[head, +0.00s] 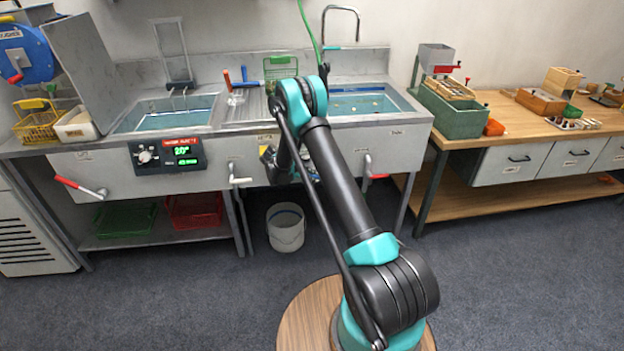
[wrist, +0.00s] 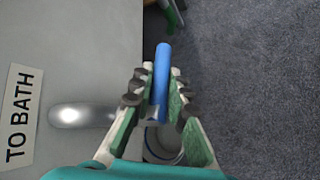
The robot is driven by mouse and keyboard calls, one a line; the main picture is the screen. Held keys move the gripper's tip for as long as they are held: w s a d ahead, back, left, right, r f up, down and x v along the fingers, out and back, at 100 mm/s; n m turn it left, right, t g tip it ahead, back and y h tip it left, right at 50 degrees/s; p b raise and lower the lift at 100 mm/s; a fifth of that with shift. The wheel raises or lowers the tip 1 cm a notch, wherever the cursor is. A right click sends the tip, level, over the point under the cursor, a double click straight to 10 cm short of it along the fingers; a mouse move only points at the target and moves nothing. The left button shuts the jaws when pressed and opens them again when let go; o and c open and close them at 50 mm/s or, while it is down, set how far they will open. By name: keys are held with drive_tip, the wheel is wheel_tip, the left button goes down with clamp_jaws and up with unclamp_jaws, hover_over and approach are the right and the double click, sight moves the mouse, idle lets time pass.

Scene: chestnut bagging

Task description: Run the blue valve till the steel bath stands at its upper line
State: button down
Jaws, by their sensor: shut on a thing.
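The blue valve handle (wrist: 162,60) stands out between the fingers of my gripper (wrist: 157,88) in the wrist view, and the fingers are shut on it. A shiny metal stem (wrist: 80,115) is beside it, with a plate reading "TO BATH" (wrist: 19,115) on the grey panel. In the head view my arm mostly hides the gripper and valve. The left basin (head: 218,112), above the heater panel (head: 167,152), looks like the steel bath and holds water. Its upper line cannot be made out.
The right basin (head: 422,113) holds water with small floating things. A white bucket (head: 286,235) stands on the floor below. A wooden workbench (head: 540,125) is at right.

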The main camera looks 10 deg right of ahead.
drive_tip(key=shift+r+n+h, duration=0.15)
drive_tip(key=shift+r+h, duration=0.05)
drive_tip(key=shift+h, duration=0.65)
drive_tip(key=shift+r+n+h, duration=0.15)
drive_tip(key=shift+r+h, duration=0.05)
drive_tip(key=shift+h, duration=0.65)
drive_tip(key=c, duration=1.5)
unclamp_jaws()
drive_tip(key=shift+r, duration=0.1)
drive_tip(key=shift+o, duration=0.2)
drive_tip(key=v, duration=1.2)
drive_tip(key=shift+s, duration=0.2)
